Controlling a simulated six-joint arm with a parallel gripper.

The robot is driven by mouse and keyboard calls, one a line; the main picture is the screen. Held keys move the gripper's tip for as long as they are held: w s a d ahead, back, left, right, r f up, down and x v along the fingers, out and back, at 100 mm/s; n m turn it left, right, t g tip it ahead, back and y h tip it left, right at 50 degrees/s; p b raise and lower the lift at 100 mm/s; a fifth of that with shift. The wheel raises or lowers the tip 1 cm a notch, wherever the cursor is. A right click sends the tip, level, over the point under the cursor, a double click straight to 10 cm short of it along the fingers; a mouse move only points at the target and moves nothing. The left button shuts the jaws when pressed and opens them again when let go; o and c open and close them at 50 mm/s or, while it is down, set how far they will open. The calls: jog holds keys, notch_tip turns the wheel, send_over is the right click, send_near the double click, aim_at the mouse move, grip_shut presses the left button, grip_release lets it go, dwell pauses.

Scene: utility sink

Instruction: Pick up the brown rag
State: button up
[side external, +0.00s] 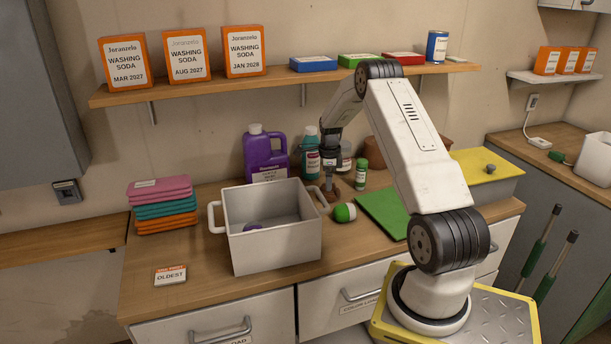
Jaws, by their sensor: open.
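My gripper (330,178) points down over the counter, just behind the right rear of the grey-white tub, among the bottles. It is open; its fingertips are small and partly hidden by the tub's handle. I cannot make out a brown rag with certainty. A small brownish patch shows at the fingertips, but I cannot tell whether it is cloth or part of my gripper. A reddish-brown rounded thing (444,143) shows partly behind my arm, and its kind is unclear. A stack of folded pink, teal and orange cloths (162,206) lies at the left.
The two-handled tub (275,248) holds something purple. A purple jug (266,158), a teal bottle (311,155) and a green-capped jar (361,175) crowd my gripper. A green-and-white container (344,212) lies in front. A shelf (275,82) with boxes hangs above.

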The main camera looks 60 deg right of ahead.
aim_at(333, 195)
jog(key=shift+d+f, duration=0.1)
jog(key=shift+f, duration=2.4)
jog(key=c, duration=0.9)
